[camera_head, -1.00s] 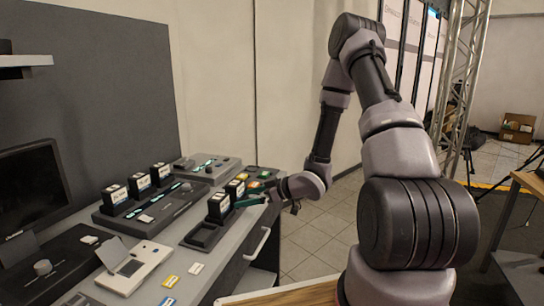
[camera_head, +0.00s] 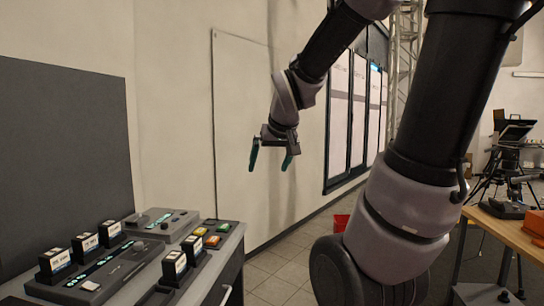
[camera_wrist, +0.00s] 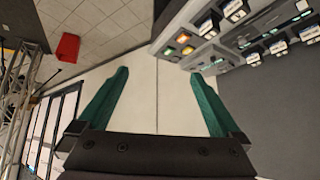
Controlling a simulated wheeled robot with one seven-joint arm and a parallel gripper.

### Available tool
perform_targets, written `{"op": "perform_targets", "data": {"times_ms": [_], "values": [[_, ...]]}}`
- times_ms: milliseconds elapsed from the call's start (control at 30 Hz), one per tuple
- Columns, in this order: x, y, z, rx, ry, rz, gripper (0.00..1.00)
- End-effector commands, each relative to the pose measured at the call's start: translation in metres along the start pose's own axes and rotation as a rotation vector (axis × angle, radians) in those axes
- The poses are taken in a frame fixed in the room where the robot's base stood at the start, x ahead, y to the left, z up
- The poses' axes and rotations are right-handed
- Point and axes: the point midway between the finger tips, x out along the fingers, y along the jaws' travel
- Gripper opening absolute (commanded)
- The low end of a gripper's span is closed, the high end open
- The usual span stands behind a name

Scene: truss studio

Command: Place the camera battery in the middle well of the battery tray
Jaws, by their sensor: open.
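My gripper (camera_head: 274,157) hangs in the air in front of the far wall, open and empty, well above and to the right of the bench. Its two green fingers stand wide apart in the wrist view (camera_wrist: 160,105). Two black batteries with white labels, a nearer one (camera_head: 174,267) and a farther one (camera_head: 193,248), stand upright in the dark battery tray (camera_head: 157,295) at the bench's right side. The nearer one appears to be in the middle well, with a bare well in front of it. Both batteries also show at the top of the wrist view (camera_wrist: 206,26).
Three similar batteries (camera_head: 85,245) stand in a charger (camera_head: 122,266) left of the tray. A grey console (camera_head: 160,222) and a panel of coloured buttons (camera_head: 212,234) lie behind. A red bin (camera_head: 340,222) stands on the floor. The air around my gripper is clear.

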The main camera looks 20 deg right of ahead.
Motion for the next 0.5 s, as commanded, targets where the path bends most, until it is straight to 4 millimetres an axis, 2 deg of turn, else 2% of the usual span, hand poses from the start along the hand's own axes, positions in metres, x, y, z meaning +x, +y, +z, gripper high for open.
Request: {"op": "perform_targets", "data": {"times_ms": [33, 100, 200, 333, 500], "values": [[-0.024, -0.004, 0.009, 0.057, -0.005, -0.024, 1.00], [-0.050, -0.010, 0.025, 0.132, -0.032, -0.062, 1.00], [-0.077, -0.019, 0.045, 0.213, -0.068, -0.118, 1.00], [-0.097, -0.027, 0.061, 0.268, -0.101, -0.165, 1.00], [-0.102, -0.029, 0.066, 0.283, -0.114, -0.180, 1.00]]}}
